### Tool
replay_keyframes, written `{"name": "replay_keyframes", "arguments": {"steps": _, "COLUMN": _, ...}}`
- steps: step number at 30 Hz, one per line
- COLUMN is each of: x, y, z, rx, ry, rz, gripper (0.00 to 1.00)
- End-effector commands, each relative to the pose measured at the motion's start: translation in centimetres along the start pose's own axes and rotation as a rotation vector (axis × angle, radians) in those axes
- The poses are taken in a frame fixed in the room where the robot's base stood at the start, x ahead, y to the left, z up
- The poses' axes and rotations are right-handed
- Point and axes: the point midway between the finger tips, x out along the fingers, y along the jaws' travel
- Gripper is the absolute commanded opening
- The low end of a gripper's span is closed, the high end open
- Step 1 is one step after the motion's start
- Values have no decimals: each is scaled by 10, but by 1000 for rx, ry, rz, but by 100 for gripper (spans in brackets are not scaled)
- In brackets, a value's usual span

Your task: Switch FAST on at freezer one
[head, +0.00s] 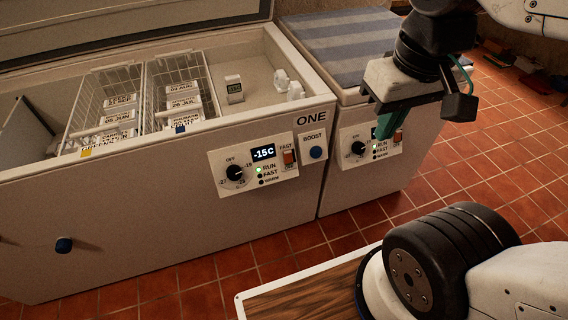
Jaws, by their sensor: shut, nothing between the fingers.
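Freezer one (130,215) is the white chest freezer at the left, marked ONE, with its lid up. Its control panel (252,166) has a display (263,152) reading -15C, a dial (235,173) and a green-lit RUN lamp (258,170). The FAST lamp (260,176) below it looks dark. The red FAST switch (288,158) sits at the panel's right; its position is too small to tell. My gripper (384,130) is shut and empty, pointing down in front of the second freezer's panel, right of freezer one's panel and apart from it.
A blue BOOST button (315,152) is just right of the FAST switch. A second freezer (360,190) with a striped cloth (350,45) on its lid stands beside freezer one. Wire baskets (105,90) with labelled packs are inside. Tiled floor (480,165) is free at the right.

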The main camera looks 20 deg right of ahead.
Motion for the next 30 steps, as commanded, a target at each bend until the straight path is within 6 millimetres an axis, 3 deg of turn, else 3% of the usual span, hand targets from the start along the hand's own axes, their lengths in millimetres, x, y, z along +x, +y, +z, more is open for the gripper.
{"name": "replay_keyframes", "arguments": {"steps": 10, "x": 1, "y": 1, "z": -2, "rx": -2, "ry": 2, "rz": 6, "gripper": 0}}
{"name": "replay_keyframes", "arguments": {"steps": 14, "x": 11, "y": 17, "z": -22, "rx": -27, "ry": 24, "rz": 70, "gripper": 0}}
{"name": "replay_keyframes", "arguments": {"steps": 20, "x": 50, "y": 70, "z": -98, "rx": -218, "ry": 118, "rz": 294, "gripper": 0}}
{"name": "replay_keyframes", "arguments": {"steps": 24, "x": 91, "y": 96, "z": -158, "rx": -471, "ry": 194, "rz": 404, "gripper": 0}}
{"name": "replay_keyframes", "arguments": {"steps": 27, "x": 127, "y": 98, "z": -192, "rx": -683, "ry": 246, "rz": 417, "gripper": 0}}
{"name": "replay_keyframes", "arguments": {"steps": 30, "x": 170, "y": 88, "z": -215, "rx": -902, "ry": 300, "rz": 372, "gripper": 0}}
